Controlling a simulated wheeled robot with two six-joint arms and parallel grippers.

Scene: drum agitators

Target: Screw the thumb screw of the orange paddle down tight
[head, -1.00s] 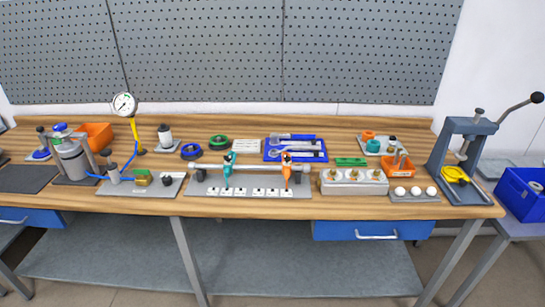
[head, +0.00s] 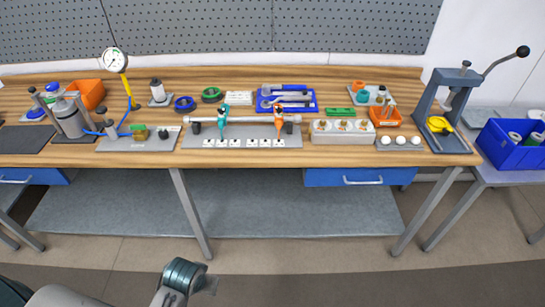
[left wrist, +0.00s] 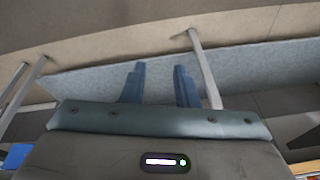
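The orange paddle (head: 279,122) sits on the horizontal shaft (head: 250,119) of a grey fixture on the bench, to the right of a teal paddle (head: 223,118). A small dark part, seemingly its thumb screw (head: 278,107), shows at its top; how tight it is cannot be told. My left gripper shows in the left wrist view (left wrist: 160,70), its two blue fingers apart with nothing between them. It is in front of the bench, far from the paddle, with the lower shelf behind it. My right gripper is in neither view.
The grey fixture plate (head: 195,140) carries several white labelled pads. A blue tray of tools (head: 313,103) lies behind it. A block with brass fittings (head: 342,132) stands to the right, and a gauge on a yellow stem (head: 115,61) to the left. The floor before the bench is clear.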

